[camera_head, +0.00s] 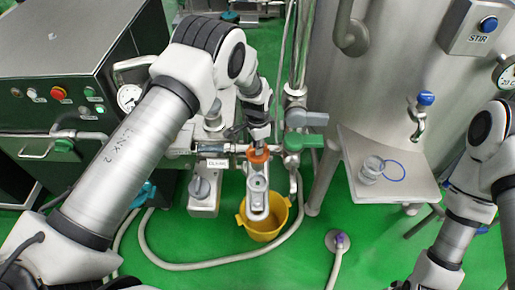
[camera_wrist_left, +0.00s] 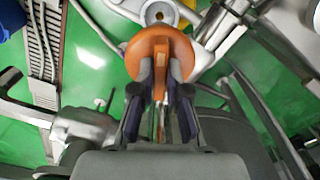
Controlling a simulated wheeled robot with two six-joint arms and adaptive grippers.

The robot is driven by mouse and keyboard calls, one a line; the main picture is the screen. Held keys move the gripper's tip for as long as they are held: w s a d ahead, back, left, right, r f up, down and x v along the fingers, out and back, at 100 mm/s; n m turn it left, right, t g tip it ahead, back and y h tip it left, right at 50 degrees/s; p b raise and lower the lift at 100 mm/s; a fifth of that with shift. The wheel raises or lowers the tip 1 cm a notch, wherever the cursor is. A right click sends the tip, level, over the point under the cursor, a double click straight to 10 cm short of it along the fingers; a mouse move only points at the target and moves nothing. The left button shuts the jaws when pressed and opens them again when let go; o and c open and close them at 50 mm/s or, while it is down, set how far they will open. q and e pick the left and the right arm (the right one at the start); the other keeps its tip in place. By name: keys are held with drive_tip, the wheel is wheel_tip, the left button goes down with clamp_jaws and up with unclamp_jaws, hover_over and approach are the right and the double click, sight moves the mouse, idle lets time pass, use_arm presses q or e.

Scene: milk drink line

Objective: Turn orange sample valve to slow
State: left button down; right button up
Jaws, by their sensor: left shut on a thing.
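The orange sample valve (camera_head: 258,155) sits on the pipework left of the steel tank, above a yellow bucket (camera_head: 264,222). Its round orange knob with a raised grip bar fills the upper middle of the left wrist view (camera_wrist_left: 148,47). My left gripper (camera_head: 259,138) reaches down onto the valve from above. In the left wrist view its two fingers (camera_wrist_left: 160,88) are shut on the grip bar, one on each side. Any slow marking is too small or hidden to read. My right arm shows at the right edge, but its gripper is not in view.
A dark control cabinet (camera_head: 75,75) is at the left. Hoses lie on the floor.

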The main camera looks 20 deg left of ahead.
use_arm(q)
drive_tip(key=shift+s+f+n, duration=0.25)
drive_tip(key=shift+n, duration=0.15)
use_arm(e)
drive_tip(key=shift+f, duration=0.3)
use_arm(q)
drive_tip(key=c, duration=1.2)
unclamp_jaws()
drive_tip(key=shift+w, duration=0.15)
drive_tip(key=shift+r, duration=0.1)
drive_tip(key=shift+w+r, duration=0.1)
drive_tip(key=shift+r, duration=0.15)
wheel_tip(320, 180, up, 12)
drive_tip(key=shift+f, duration=0.25)
use_arm(e)
drive_tip(key=shift+w, duration=0.1)
